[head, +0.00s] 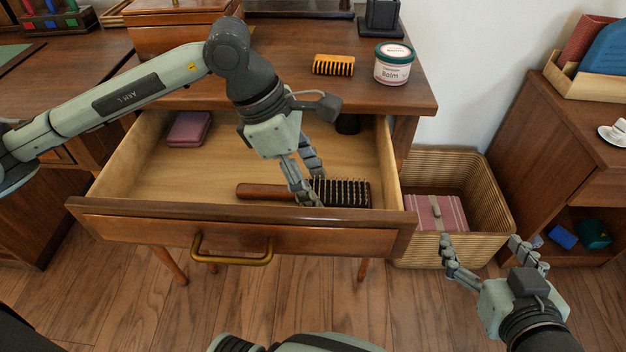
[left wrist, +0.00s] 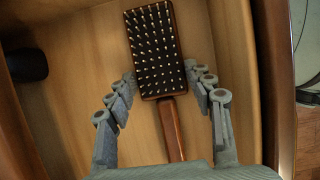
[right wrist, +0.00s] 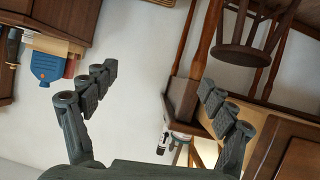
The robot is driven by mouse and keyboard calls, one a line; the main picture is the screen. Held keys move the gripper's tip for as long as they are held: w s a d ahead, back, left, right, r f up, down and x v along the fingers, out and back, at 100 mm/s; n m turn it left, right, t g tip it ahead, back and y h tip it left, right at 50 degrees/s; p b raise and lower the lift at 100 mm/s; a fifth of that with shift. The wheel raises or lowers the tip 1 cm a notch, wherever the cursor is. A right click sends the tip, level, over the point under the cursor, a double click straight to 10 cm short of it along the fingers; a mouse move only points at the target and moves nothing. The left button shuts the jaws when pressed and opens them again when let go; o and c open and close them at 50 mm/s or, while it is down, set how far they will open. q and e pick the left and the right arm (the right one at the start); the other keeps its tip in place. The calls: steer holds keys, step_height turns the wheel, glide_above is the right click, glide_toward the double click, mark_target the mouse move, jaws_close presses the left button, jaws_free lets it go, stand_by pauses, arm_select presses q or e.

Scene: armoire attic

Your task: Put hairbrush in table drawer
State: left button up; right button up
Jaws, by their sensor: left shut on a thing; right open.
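The hairbrush (head: 340,192) has a brown wooden handle and a dark bristled head. It is inside the open table drawer (head: 255,216), near the front wall, bristles up. My left gripper (head: 312,186) reaches down into the drawer and is shut on the hairbrush around the base of its head. In the left wrist view the hairbrush (left wrist: 153,50) lies between the fingers, over the drawer floor. Whether it touches the floor is hard to tell. My right gripper (head: 490,245) is open and empty, in front of the wicker basket.
The drawer also holds a mauve case (head: 189,128) and a dark round object (head: 347,124). On the tabletop are an orange comb (head: 333,65) and a balm jar (head: 394,64). The wicker basket (head: 490,200) with a pink striped item stands right of the drawer.

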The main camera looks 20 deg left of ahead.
mark_target(284, 189)
arm_select(q)
steer(key=o, duration=1.2)
arm_select(e)
steer(key=shift+a+r, duration=0.1)
steer(key=shift+r, duration=0.1)
arm_select(q)
steer(key=p+v, duration=0.1)
steer(key=v, duration=1.1)
steer(key=shift+a+r, duration=0.1)
arm_select(e)
steer(key=s+d+f+g+h, duration=0.1)
steer(key=s+d+f+g, duration=0.2)
steer(key=d+f, duration=0.1)
steer(key=shift+f+h, duration=0.4)
steer(key=shift+d, duration=0.1)
